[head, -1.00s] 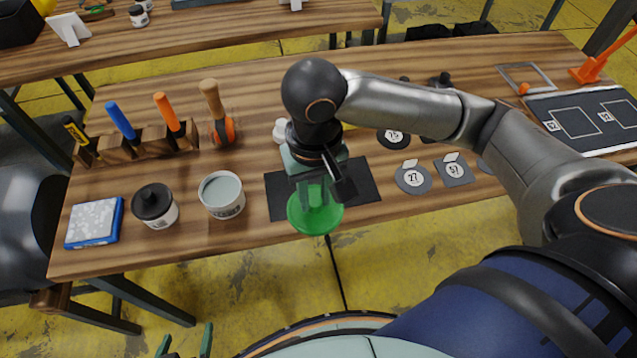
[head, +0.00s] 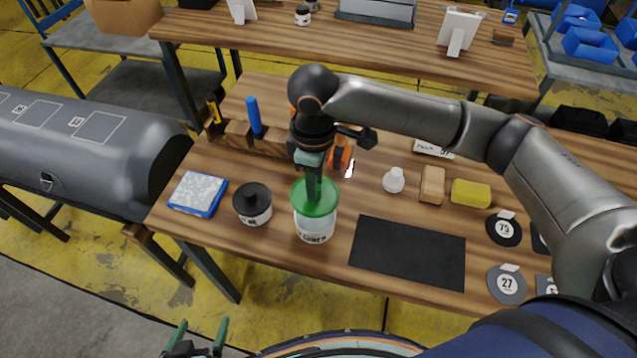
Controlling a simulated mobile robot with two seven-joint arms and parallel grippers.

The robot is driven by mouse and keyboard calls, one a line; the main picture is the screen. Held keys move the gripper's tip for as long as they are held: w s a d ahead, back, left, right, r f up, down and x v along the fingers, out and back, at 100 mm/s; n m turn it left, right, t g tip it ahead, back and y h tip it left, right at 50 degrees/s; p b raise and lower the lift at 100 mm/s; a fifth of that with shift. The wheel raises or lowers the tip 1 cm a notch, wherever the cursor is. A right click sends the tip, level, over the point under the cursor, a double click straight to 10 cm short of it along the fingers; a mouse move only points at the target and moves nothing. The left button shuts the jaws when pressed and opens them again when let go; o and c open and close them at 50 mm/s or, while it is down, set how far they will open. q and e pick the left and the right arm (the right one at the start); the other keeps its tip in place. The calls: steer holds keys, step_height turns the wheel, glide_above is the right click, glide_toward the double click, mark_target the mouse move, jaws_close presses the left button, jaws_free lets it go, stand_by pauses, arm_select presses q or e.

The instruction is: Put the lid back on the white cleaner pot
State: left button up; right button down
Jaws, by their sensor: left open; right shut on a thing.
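The white cleaner pot (head: 315,228) stands upright near the front edge of the wooden table. The round green lid (head: 326,205) is over its mouth and hides the opening. I cannot tell whether the lid touches the rim or hovers just above it. My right gripper (head: 313,188) points down from above, shut on the lid. My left gripper (head: 197,338) is open and empty at the bottom of the view, below the table's front edge and away from the pot.
A black mat (head: 408,252) lies bare to the right. A tool rack (head: 262,142) and a small white bottle (head: 393,180) are behind.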

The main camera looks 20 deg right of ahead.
steer(key=shift+f+b, duration=2.25)
steer(key=shift+b, duration=0.85)
steer(key=shift+f, duration=0.9)
steer(key=shift+p, duration=1.45)
steer(key=shift+f+p, duration=0.15)
steer(key=shift+p, duration=0.5)
steer(key=shift+p, duration=0.7)
steer(key=shift+c, duration=0.4)
jaws_free()
